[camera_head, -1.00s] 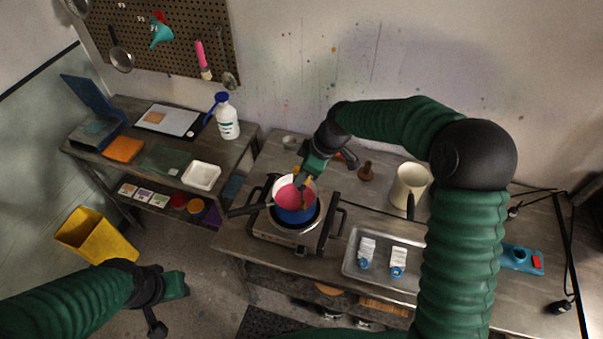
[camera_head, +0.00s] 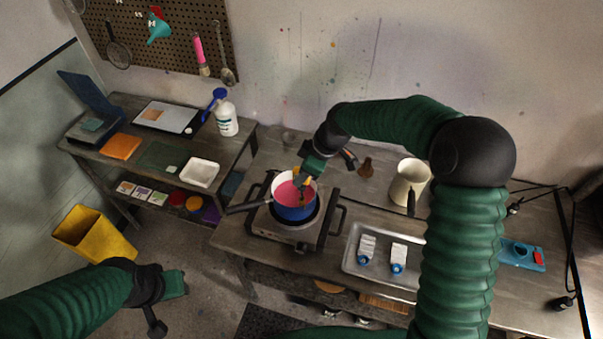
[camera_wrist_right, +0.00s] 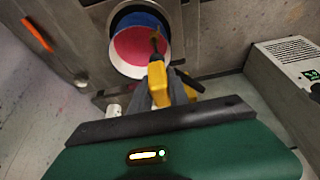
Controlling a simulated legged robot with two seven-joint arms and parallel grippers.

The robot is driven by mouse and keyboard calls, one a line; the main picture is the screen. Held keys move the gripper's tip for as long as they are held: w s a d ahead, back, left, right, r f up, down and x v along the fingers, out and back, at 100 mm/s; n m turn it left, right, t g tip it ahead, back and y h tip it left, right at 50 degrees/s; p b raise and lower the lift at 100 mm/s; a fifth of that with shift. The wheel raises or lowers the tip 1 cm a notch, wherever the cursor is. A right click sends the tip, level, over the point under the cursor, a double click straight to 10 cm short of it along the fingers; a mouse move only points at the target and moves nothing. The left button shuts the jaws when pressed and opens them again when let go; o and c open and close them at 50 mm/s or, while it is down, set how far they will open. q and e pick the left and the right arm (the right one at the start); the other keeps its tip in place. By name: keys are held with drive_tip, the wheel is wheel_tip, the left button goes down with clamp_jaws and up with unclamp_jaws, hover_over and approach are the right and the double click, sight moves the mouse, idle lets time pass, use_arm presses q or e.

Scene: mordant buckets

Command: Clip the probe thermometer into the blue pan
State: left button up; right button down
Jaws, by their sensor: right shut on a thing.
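The blue pan (camera_head: 294,211), with a pale inside and pink liquid, sits on a hot plate. My right gripper (camera_head: 305,181) is at the pan's back right rim, pointing down. The pan (camera_wrist_right: 140,20) shows there too, just beyond the fingers. Whether the thermometer touches the rim I cannot tell. My left gripper (camera_head: 175,284) hangs at lower left, away from the bench; its fingers are unclear.
The hot plate (camera_head: 280,238) has handles beside the pan. A metal tray (camera_head: 360,270) with two small cartons lies right of it, and a cream jug (camera_head: 408,183) stands behind. A white bottle (camera_head: 226,118) is on the left bench. A yellow bin (camera_head: 90,235) is on the floor.

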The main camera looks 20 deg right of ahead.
sight(302, 187)
drive_tip(key=shift+f, duration=0.45)
drive_tip(key=shift+f+b, duration=0.45)
drive_tip(key=shift+b, duration=0.05)
idle(0.5)
drive_tip(key=shift+f+b, duration=0.35)
drive_tip(key=shift+f, duration=0.25)
drive_tip(key=shift+f+b, duration=0.4)
drive_tip(key=shift+f, duration=0.3)
